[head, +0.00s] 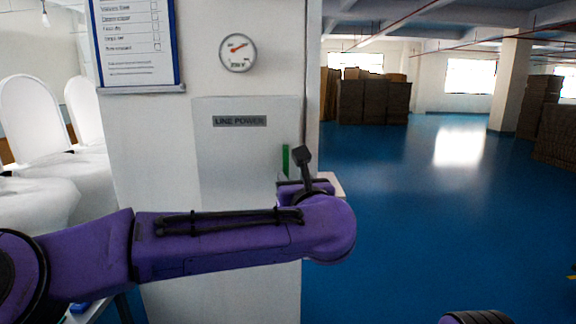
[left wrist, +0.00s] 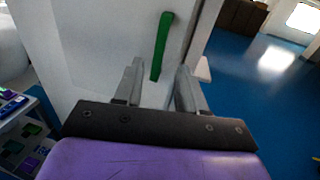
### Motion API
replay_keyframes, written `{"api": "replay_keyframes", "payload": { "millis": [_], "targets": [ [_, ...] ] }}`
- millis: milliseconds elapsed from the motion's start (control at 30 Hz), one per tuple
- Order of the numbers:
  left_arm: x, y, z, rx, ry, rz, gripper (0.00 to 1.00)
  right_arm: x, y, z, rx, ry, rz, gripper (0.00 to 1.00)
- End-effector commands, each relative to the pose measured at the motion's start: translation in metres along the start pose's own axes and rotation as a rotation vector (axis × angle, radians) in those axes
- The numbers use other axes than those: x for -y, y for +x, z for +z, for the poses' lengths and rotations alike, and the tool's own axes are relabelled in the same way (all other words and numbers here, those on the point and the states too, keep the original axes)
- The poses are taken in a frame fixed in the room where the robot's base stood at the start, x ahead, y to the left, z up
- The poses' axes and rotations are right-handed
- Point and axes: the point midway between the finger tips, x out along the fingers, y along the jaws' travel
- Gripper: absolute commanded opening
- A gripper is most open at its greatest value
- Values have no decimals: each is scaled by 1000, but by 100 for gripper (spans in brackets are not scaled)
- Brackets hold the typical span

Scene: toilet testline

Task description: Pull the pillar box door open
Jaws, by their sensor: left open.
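The pillar box door (head: 240,160) is a pale panel marked LINE POWER on the white pillar. It looks closed against the pillar. Its green upright handle (head: 285,158) is at the door's right edge, partly hidden behind my left gripper (head: 303,160). In the left wrist view the green handle (left wrist: 162,45) stands ahead of my open left gripper (left wrist: 160,70). The handle's lower end shows between the two grey fingers, with a gap on each side. I see no contact with the handle. My right gripper is out of view.
A round gauge (head: 238,52) and a clipboard (head: 137,45) are on the pillar above the door. White covered seats (head: 35,120) stand at the left. Open blue floor (head: 430,220) lies to the right, with stacked brown boxes (head: 370,98) far back.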

Motion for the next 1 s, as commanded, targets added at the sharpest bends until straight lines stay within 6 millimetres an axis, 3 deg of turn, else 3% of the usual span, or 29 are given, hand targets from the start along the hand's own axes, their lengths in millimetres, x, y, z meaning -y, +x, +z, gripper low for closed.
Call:
{"api": "replay_keyframes", "payload": {
  "millis": [100,300,633,667,767,1000],
  "targets": [
    [0,28,5,-3,2,1,40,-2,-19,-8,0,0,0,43],
    [0,60,2,0,5,0,40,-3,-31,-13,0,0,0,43],
    [0,67,-1,1,6,-1,40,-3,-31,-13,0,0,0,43],
    [0,67,-1,1,6,-1,34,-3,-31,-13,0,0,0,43],
    [0,67,-1,1,6,-1,1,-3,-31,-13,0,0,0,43],
    [1,66,-1,1,6,-6,0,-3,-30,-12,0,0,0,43]
  ]
}}
